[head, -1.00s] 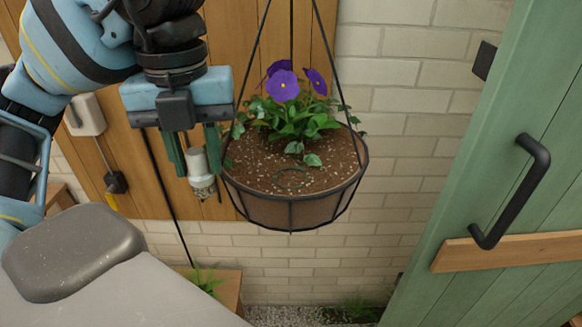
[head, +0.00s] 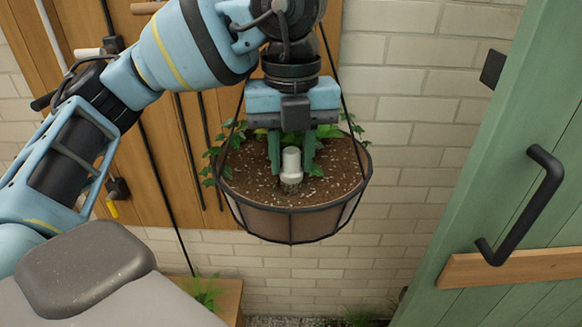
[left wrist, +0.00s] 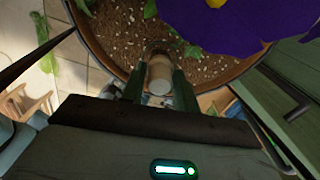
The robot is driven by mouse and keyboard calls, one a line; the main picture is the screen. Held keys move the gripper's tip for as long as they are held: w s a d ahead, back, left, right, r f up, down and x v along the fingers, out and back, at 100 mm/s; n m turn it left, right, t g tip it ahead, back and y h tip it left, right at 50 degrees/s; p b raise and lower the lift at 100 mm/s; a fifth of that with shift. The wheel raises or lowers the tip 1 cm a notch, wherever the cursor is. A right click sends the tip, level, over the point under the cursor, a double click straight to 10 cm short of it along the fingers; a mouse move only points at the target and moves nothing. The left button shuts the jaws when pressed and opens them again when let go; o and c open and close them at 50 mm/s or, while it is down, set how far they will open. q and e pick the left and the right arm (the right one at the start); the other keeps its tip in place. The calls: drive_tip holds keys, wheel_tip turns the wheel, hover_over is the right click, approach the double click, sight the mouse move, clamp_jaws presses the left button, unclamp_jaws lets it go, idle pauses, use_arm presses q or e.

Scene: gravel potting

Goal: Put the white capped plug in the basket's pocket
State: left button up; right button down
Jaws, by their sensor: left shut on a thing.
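The white capped plug (head: 291,165) is upright between the fingers of my left gripper (head: 291,160), which is shut on it. The plug's lower end is at the soil of the hanging basket (head: 290,222), near the front rim; I cannot tell how deep it sits. In the left wrist view the plug (left wrist: 160,76) shows between the green fingers (left wrist: 160,85), with basket soil beyond it. The pocket itself is hidden behind the plug and fingers. The gripper and arm cover most of the flowers in the head view. My right gripper is not in view.
Black hanger rods (head: 350,95) rise from the basket rim beside my left gripper. A purple flower (left wrist: 215,20) is close at the upper right in the left wrist view. A green door with a black handle (head: 530,195) is at the right. A brick wall is behind.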

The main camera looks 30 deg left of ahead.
sight(291, 151)
use_arm(q)
drive_tip(key=shift+f, duration=1.3)
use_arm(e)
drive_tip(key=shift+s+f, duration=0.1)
use_arm(q)
drive_tip(key=shift+f, duration=0.15)
drive_tip(key=o, duration=0.9)
drive_tip(key=shift+o, duration=0.2)
wheel_tip(291, 151, up, 10)
drive_tip(key=shift+r+p, duration=0.2)
drive_tip(key=shift+p, duration=0.25)
drive_tip(key=shift+r, duration=0.95)
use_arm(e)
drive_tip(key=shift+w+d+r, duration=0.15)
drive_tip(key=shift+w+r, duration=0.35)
